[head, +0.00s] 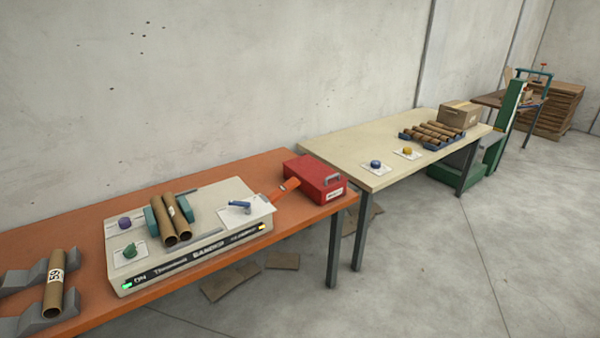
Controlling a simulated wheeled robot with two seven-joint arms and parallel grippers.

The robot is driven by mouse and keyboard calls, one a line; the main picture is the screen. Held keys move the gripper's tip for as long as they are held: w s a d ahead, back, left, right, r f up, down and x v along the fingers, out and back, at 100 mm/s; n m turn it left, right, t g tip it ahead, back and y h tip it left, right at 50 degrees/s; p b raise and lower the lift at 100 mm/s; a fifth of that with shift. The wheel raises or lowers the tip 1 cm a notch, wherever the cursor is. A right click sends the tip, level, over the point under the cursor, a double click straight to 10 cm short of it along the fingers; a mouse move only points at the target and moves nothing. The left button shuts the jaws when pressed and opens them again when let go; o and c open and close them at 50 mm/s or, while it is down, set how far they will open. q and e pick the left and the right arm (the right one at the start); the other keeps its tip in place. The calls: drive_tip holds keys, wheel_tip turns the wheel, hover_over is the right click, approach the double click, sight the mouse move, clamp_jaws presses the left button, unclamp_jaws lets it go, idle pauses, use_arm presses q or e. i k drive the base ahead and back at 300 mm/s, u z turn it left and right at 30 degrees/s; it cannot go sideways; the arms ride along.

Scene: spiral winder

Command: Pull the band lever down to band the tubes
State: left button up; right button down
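The cream bander (190,262) sits on the orange-topped table, with "BANDER" lettering on its dark front strip. Brown cardboard tubes (171,222) lie side by side in its teal holder (151,221); a small white patch shows on one. I see no clear band around them. A blue handle (238,204) lies on a white plate on the bander's right part. An orange bar (285,188) slants up from the bander's right end towards a red toolbox. I cannot tell which is the band lever. Neither of my grippers is in view.
The red toolbox (314,180) stands at the orange table's (90,222) right end. A tube marked 59 (55,283) rests on grey cradles at left. A cream table (350,150) beyond holds several tubes and a cardboard box (458,115). Cardboard scraps (230,282) lie on the floor.

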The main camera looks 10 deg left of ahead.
sight(291, 182)
drive_tip(key=u, duration=0.7)
drive_tip(key=i, duration=0.9)
drive_tip(key=u, duration=0.95)
